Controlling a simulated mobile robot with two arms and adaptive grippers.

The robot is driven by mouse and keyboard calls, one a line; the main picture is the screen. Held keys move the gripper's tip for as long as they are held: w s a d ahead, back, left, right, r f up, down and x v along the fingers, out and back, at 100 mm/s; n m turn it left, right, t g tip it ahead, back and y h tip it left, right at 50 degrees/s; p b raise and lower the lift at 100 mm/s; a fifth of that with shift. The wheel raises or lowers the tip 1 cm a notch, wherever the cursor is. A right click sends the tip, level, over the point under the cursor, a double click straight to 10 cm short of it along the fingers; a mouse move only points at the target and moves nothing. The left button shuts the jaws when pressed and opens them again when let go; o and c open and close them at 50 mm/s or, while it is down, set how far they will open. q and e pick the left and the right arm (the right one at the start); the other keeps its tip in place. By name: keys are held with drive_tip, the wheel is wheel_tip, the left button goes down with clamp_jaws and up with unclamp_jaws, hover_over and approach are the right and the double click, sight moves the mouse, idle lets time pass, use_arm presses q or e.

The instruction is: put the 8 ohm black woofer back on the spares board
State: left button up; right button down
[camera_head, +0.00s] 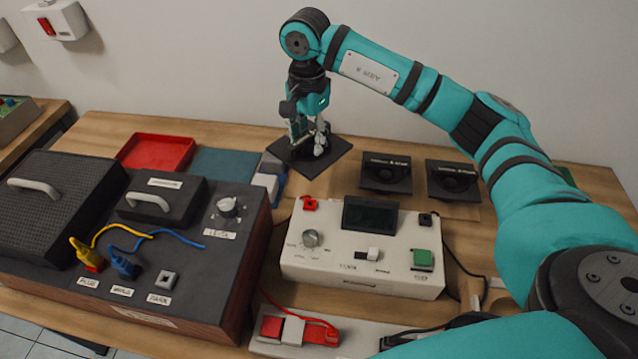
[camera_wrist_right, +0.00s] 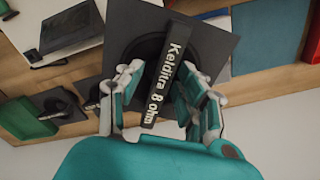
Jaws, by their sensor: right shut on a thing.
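The black woofer has a square plate (camera_head: 335,160) and a bar across it reading "Kelditra 8 ohm" (camera_wrist_right: 165,75). My right gripper (camera_head: 312,140) points down at the back of the bench, with its fingers on both sides of that bar, shut on it. In the right wrist view the gripper (camera_wrist_right: 160,105) hides part of the plate. I cannot tell how far the plate is above the bench. The tan spares board (camera_head: 450,211) lies to the right, with two other black woofers, one on the left (camera_head: 386,174) and one on the right (camera_head: 453,181). My left gripper is not in view.
A cream tester (camera_head: 350,278) with a dark screen stands in front of the spares board. A dark wooden-sided cabinet (camera_head: 185,270) with cables fills the left. A red tray (camera_head: 157,151) and a blue mat (camera_head: 224,164) lie at the back left. The wall is close behind.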

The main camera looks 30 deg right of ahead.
drive_tip(key=w+d+f+m+b, duration=0.3)
drive_tip(key=w+d+m, duration=0.35)
drive_tip(key=m, duration=0.45)
drive_tip(key=f, duration=0.9)
drive_tip(key=shift+w+a+f+p, duration=0.2)
drive_tip(key=shift+a+f+p, duration=0.1)
drive_tip(key=shift+f+p, duration=0.1)
drive_tip(key=shift+w+f, duration=0.1)
drive_tip(key=shift+f, duration=0.2)
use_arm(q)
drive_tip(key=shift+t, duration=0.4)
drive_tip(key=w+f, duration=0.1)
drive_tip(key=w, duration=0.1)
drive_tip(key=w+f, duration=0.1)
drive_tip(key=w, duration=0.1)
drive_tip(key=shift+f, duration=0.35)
